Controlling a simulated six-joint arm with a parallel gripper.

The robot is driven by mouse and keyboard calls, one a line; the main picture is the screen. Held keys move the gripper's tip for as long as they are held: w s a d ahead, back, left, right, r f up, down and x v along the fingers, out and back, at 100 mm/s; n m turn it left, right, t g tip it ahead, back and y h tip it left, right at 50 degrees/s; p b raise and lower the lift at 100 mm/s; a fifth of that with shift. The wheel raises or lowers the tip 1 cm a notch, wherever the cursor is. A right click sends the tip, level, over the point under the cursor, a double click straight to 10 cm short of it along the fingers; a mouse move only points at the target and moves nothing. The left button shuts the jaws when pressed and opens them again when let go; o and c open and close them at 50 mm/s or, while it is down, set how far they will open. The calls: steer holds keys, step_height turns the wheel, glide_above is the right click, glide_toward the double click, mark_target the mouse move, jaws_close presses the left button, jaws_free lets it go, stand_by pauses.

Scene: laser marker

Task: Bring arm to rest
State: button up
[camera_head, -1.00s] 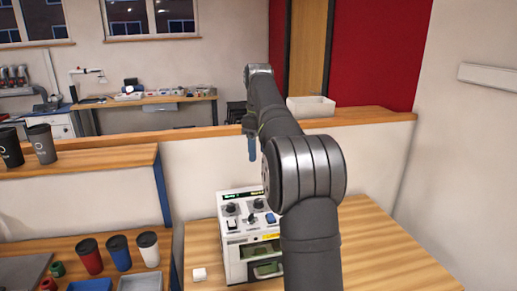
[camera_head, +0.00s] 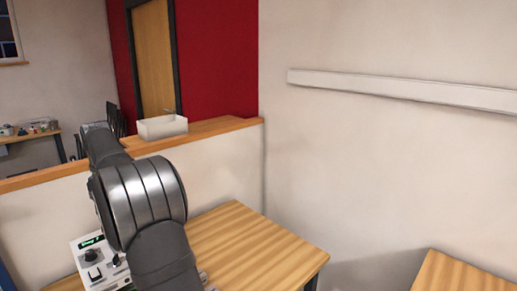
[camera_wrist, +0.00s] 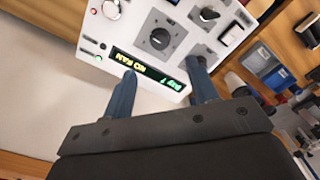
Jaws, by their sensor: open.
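My gripper (camera_wrist: 163,92) is in the wrist view, with its two blue fingers apart and nothing between them. Beyond the fingers is the top panel of the white laser marker (camera_wrist: 186,30), with dark knobs, buttons and a lit display strip. In the head view my arm rises from the bottom left and bends away over the bench. The laser marker (camera_head: 88,256) shows in part at the lower left there, partly hidden by my arm. My gripper is hidden behind my arm in the head view.
A low partition (camera_head: 225,165) with a wooden top runs behind the bench and carries a white box (camera_head: 163,128). The wooden bench (camera_head: 245,243) is clear right of my arm. A plain wall with a white rail (camera_head: 400,88) is at the right. Another wooden surface (camera_head: 450,277) is at the lower right.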

step_height(320, 180, down, 10)
steer(key=shift+r, duration=0.2)
steer(key=shift+r, duration=0.15)
step_height(320, 180, up, 17)
step_height(320, 180, down, 18)
steer(key=shift+r, duration=0.2)
steer(key=shift+r+m, duration=0.15)
steer(key=shift+m, duration=0.25)
steer(key=m, duration=0.8)
steer(key=shift+m, duration=0.4)
step_height(320, 180, up, 9)
steer(key=shift+f, duration=0.2)
